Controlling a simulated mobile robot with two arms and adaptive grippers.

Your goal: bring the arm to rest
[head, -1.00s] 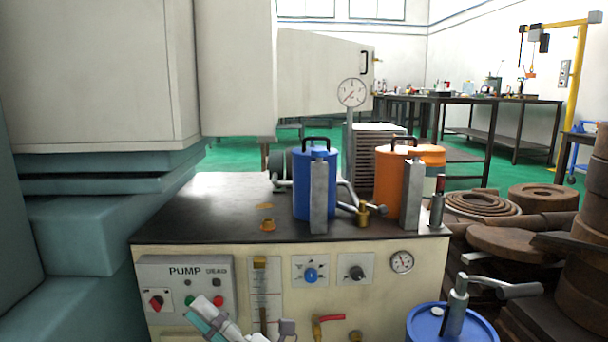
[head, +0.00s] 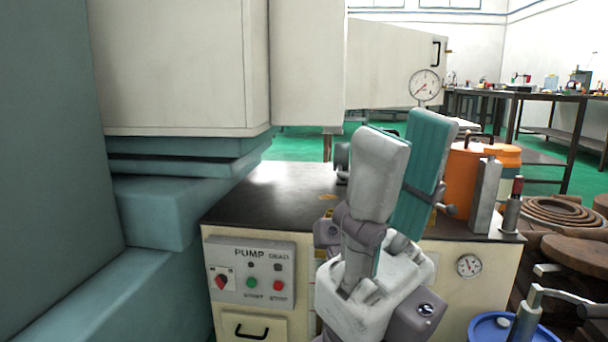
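My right gripper (head: 408,140) stands upright in the middle of the head view, in front of the pump cabinet. Its two wide fingers, grey outside with teal pads, point up with a narrow gap between them. Nothing shows held in that gap. My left gripper is out of view.
The pump cabinet (head: 262,205) has a dark top with an orange canister (head: 464,178) at its right. A large teal and white machine (head: 185,65) fills the left. A blue drum (head: 492,328) and rusty discs (head: 567,242) crowd the lower right. Green floor shows behind.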

